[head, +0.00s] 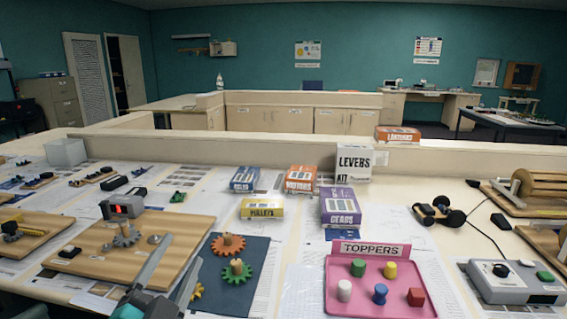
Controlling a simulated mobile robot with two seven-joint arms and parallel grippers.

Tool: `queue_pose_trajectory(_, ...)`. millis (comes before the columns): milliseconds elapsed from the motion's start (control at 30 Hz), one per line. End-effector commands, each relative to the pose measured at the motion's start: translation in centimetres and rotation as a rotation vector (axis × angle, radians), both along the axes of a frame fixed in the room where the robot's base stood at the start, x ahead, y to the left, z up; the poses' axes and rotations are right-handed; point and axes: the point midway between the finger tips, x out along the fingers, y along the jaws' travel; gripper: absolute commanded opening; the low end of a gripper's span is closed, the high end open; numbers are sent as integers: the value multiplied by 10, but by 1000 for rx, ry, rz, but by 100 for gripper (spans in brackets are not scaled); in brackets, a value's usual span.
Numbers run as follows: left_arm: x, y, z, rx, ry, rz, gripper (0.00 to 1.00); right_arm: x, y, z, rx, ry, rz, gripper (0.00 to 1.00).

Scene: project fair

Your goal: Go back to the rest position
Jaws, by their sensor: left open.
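My left gripper (184,250) reaches in from the bottom edge, left of centre. Its two long grey fingers stand apart and nothing shows between them. It is over the right end of a wooden board (85,262), near the dark blue mat (254,272). The board carries a grey gear (126,236) and a grey box with a red light (123,206). An orange gear (228,244) and a green gear (238,271) lie on the mat. A yellow gear (197,291) is partly hidden by the gripper. My right gripper does not show.
A pink toppers tray (340,300) with several coloured pegs stands right of the mat. Boxes (340,207) stand behind it. A grey device (520,286) with a knob is at the right. A low partition (230,156) runs along the table's back.

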Motion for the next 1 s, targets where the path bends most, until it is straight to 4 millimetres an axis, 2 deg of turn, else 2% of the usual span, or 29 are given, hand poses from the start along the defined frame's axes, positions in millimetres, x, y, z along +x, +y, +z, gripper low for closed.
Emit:
queue_pose_trajectory(33,-5,11,-26,-80,106,61,65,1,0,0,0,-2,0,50)
queue_pose_trajectory(100,-15,25,-62,-178,255,140,65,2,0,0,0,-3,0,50)
queue_pose_trajectory(200,-40,35,-116,-303,482,241,65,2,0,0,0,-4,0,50)
queue_pose_trajectory(300,-75,36,-166,-410,710,323,65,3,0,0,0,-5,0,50)
queue_pose_trajectory(400,-114,30,-204,-489,914,382,65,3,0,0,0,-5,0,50)
queue_pose_trajectory(533,-163,16,-238,-564,1144,430,65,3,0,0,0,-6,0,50)
queue_pose_trajectory(700,-225,-6,-262,-635,1415,462,65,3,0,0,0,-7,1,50)
queue_pose_trajectory(1000,-212,-7,-337,-616,1441,475,65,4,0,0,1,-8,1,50)
